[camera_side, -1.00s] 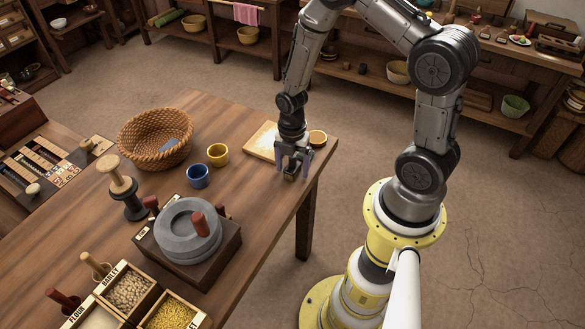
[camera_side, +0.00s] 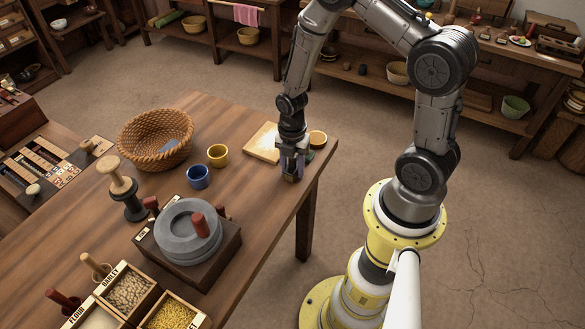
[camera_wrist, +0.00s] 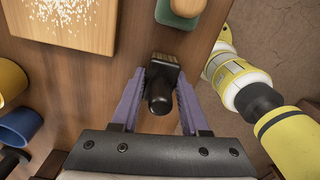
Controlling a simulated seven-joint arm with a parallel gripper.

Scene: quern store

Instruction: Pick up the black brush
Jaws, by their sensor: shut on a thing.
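The black brush (camera_wrist: 160,92) lies between the two purple fingers of my gripper (camera_wrist: 160,85) in the wrist view. Its rounded black handle points toward the wrist and its tan bristles face away. In the side view my gripper (camera_side: 291,172) is low at the table's right edge, fingers pointing down. The fingers are shut on the brush. The brush is mostly hidden by the fingers in the side view. I cannot tell whether it still touches the table.
A pale board (camera_side: 262,143) with white grains lies beside my gripper. A small round yellowish item (camera_side: 318,139) is behind it. Yellow cup (camera_side: 217,155), blue cup (camera_side: 197,176), basket (camera_side: 155,140) and stone quern (camera_side: 188,232) stand to the left on the table (camera_side: 245,235).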

